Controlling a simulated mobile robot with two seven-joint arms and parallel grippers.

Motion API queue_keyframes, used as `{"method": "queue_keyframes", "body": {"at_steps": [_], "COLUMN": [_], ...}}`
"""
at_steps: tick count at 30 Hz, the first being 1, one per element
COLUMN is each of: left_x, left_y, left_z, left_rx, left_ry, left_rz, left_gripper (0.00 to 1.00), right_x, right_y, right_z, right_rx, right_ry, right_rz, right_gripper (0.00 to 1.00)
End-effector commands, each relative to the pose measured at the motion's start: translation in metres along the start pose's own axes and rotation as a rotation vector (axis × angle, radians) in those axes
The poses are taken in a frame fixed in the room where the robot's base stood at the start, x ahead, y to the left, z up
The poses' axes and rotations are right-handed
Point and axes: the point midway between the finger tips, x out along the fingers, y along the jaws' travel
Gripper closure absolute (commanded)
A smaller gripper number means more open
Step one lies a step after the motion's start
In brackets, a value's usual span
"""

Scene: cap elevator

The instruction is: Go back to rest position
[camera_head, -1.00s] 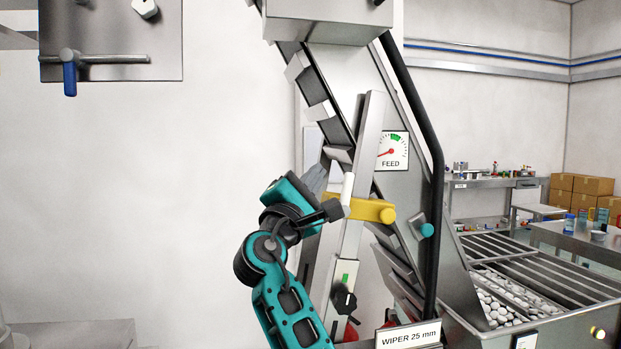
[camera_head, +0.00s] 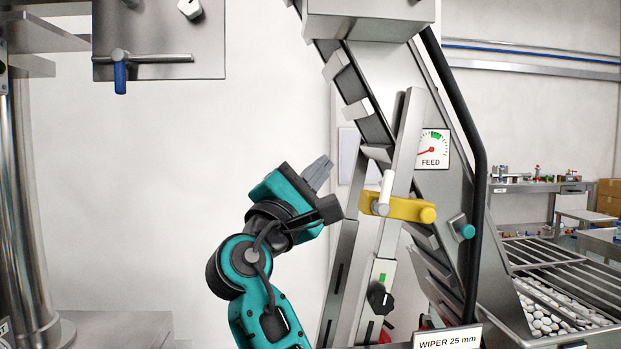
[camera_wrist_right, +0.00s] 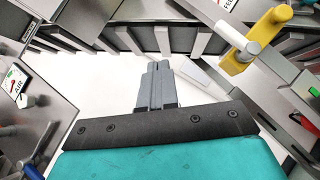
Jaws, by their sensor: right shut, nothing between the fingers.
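My right gripper (camera_head: 319,172) is in the middle of the head view, in front of the inclined cap elevator, to the left of its yellow lever (camera_head: 402,207). Its grey fingers are together with nothing between them, and they point up and to the right. The right wrist view shows the shut fingers (camera_wrist_right: 156,78) over open floor or wall, with the yellow lever (camera_wrist_right: 254,42) and its white handle at upper right, apart from them. My left gripper is not in view.
The elevator's black rail (camera_head: 468,150) and feed gauge (camera_head: 432,149) stand to the right of my arm. A bin of white caps (camera_head: 550,310) is at lower right. A panel with a blue-handled valve (camera_head: 120,77) hangs at upper left. Bare wall lies between.

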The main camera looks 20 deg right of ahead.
Motion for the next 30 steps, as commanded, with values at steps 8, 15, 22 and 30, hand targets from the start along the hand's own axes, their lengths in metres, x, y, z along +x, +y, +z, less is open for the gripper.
{"method": "queue_keyframes", "body": {"at_steps": [8,15,22,30], "left_x": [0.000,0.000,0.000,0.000], "left_y": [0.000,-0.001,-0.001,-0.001], "left_z": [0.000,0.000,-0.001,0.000], "left_rx": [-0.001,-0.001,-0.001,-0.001], "left_ry": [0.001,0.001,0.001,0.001], "left_rz": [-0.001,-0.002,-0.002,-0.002], "left_gripper": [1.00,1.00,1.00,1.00], "right_x": [-0.006,-0.062,-0.165,-0.304], "right_y": [-0.023,-0.140,-0.271,-0.394], "right_z": [-0.024,-0.123,-0.176,-0.158], "right_rx": [0.035,0.290,0.654,1.122], "right_ry": [0.076,0.445,0.754,0.863], "right_rz": [-0.010,-0.136,-0.455,-1.013], "right_gripper": [1.00,1.00,1.00,1.00]}}
